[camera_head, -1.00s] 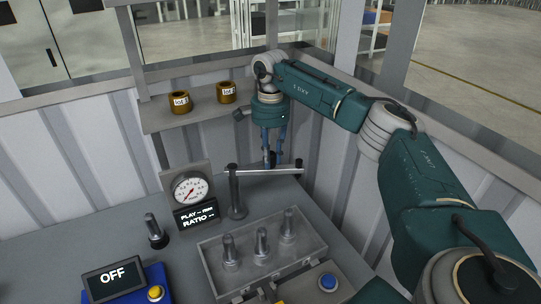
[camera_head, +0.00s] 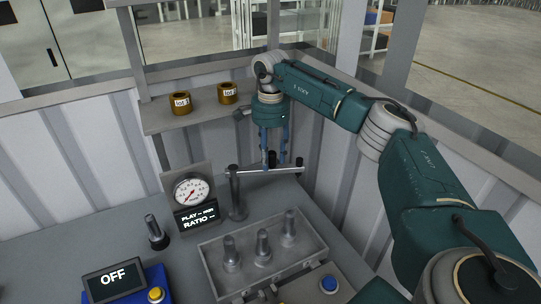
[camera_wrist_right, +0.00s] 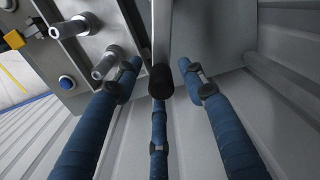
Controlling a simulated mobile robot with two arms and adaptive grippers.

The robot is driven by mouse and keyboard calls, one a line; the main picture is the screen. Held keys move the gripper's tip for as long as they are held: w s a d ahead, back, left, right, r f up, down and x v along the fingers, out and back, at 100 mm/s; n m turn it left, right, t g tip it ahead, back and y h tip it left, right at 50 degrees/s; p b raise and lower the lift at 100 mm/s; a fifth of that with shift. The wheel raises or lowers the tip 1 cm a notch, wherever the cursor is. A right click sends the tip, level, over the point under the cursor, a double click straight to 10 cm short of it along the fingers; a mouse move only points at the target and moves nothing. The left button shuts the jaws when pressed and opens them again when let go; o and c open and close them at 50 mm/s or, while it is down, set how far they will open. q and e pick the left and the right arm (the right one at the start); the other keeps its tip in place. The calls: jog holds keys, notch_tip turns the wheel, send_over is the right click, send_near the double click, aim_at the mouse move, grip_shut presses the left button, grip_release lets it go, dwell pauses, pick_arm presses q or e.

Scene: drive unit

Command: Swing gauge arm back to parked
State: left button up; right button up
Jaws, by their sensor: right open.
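The gauge arm (camera_head: 268,171) is a thin pale bar. It reaches right from the top of a dark grey post (camera_head: 236,195) and has a black knob (camera_head: 299,161) near its far end. My right gripper (camera_head: 275,164) points down over the bar's outer half, with its blue fingers open. In the right wrist view, the bar (camera_wrist_right: 162,35) runs in from the top and a black round end (camera_wrist_right: 162,78) lies between the spread fingers (camera_wrist_right: 158,80). I cannot tell whether any finger touches it. My left gripper is out of view.
A dial gauge (camera_head: 191,190) with a play/ratio display stands left of the post. A grey tray (camera_head: 316,252) with upright metal pins is in front. Two brown lot rings (camera_head: 180,103) sit on the shelf. An OFF panel (camera_head: 113,281) is front left. The corrugated wall is close behind.

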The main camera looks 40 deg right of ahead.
notch_tip(320, 180, up, 12)
dwell(0.5)
